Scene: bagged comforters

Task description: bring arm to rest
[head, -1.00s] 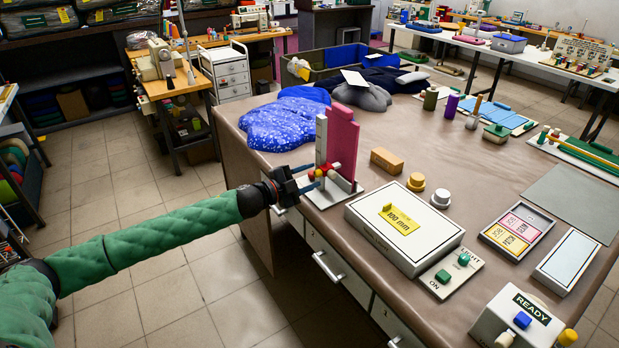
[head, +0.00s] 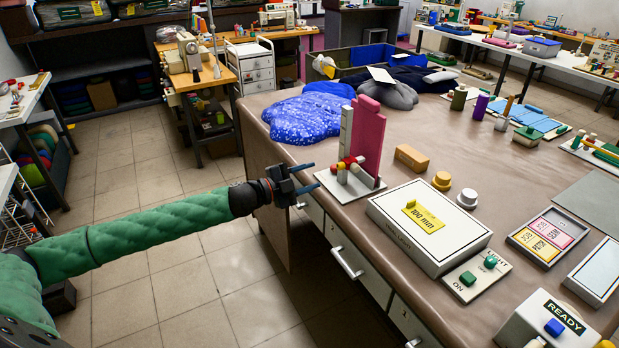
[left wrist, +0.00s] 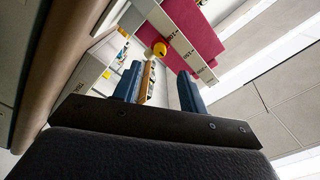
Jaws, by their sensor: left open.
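My left gripper (head: 305,181) is at the end of the green-sleeved arm, in front of the worktable's left edge. Its blue fingers are apart and nothing is between them; they also show in the left wrist view (left wrist: 160,88). Just beyond the fingertips stands a white gauge stand (head: 346,180) with an upright white post, red and yellow knobs and a tall dark-red block (head: 370,140). The fingers look apart from the stand. The red block (left wrist: 195,45) and a yellow knob (left wrist: 160,49) show in the left wrist view. My right gripper is not in view.
The brown worktable (head: 330,245) holds a white box with a 100 mm label (head: 430,227), a switch plate (head: 478,275), a READY box (head: 550,322) and blue bagged cloth (head: 305,118). A sewing table (head: 205,75) stands behind. The tiled floor (head: 140,185) left of the worktable is clear.

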